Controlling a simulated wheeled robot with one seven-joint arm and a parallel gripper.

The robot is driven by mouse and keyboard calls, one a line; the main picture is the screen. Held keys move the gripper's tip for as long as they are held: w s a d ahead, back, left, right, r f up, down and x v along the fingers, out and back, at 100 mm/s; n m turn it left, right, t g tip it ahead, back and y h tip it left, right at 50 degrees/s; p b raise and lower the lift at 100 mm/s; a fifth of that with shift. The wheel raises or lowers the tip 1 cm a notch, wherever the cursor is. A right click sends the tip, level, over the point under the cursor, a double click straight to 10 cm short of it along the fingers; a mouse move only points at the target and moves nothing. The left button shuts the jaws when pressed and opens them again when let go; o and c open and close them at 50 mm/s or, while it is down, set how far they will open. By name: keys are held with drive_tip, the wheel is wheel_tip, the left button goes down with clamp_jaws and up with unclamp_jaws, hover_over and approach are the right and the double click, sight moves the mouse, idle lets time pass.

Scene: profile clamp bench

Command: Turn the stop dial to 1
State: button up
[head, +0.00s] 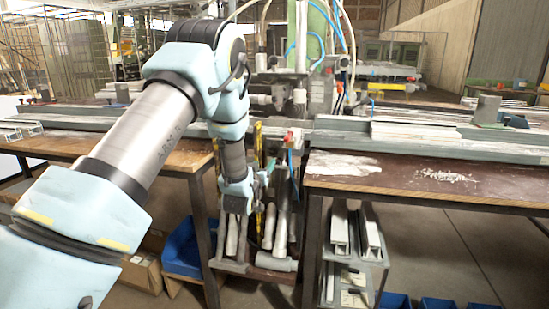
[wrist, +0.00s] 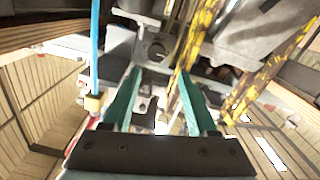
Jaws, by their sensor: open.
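I cannot make out a stop dial or its marks for certain in either view. My gripper (wrist: 159,72) shows in the wrist view as two teal fingers standing apart, with no held object visible between them. A grey metal bracket with a round opening (wrist: 155,48) lies beyond the fingertips; I cannot tell whether they touch it. In the head view my gripper (head: 265,179) is at the machine between the two benches, below bench-top height and partly hidden by my wrist. A small red part (head: 291,138) sits on the machine above it; what it is stays unclear.
Worn yellow bars (wrist: 196,38) run close to the right finger, and a blue hose (wrist: 95,45) hangs left of the left finger. The left bench (head: 185,158) and right bench (head: 430,188) flank the machine (head: 298,95). Blue bins (head: 183,255) stand below.

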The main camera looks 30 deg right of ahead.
sight(273, 152)
drive_tip(key=p+x, duration=0.2)
drive_tip(key=x, duration=0.9)
drive_tip(key=shift+s+d+r, duration=0.15)
drive_tip(key=shift+d, duration=0.05)
clamp_jaws()
